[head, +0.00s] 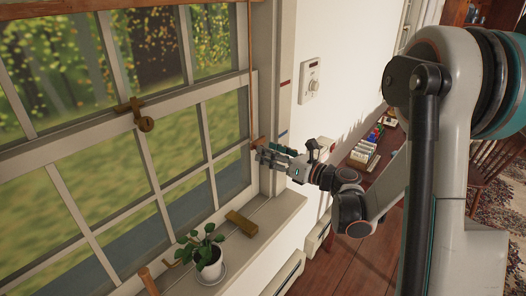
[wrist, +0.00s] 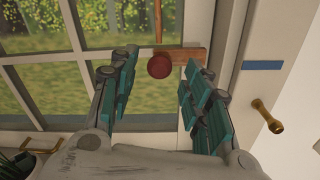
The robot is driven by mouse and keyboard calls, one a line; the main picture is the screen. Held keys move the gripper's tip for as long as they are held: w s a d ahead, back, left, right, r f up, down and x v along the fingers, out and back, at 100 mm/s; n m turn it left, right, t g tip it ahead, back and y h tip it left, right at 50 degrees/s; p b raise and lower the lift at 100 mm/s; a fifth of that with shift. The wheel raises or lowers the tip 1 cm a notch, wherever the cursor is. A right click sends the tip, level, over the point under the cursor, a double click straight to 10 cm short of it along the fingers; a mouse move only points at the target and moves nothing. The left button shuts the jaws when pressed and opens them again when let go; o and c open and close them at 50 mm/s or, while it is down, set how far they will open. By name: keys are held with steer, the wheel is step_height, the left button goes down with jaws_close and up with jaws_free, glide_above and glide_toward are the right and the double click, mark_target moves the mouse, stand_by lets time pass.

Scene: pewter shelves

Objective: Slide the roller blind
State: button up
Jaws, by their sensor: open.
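A thin orange-brown cord (head: 250,70) hangs down along the right side of the window. In the wrist view the cord (wrist: 158,20) meets a wooden bar (wrist: 189,56) with a round red knob (wrist: 159,66) facing me. My gripper (head: 264,152) is at the window's right edge, close to the bar's end. In the wrist view my gripper (wrist: 161,68) is open, with the knob between its spread fingers. The right fingertip overlaps the bar in view; I cannot tell whether it touches. No blind fabric shows.
A red mark (head: 285,84) and a blue mark (head: 283,133) are on the frame's right post. A potted plant (head: 208,258) and a wooden block (head: 241,223) stand on the sill. A brass handle (wrist: 266,117) sticks out at right in the wrist view.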

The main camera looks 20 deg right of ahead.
steer(key=v, duration=0.8)
steer(key=shift+s+d, duration=0.2)
steer(key=shift+s, duration=0.1)
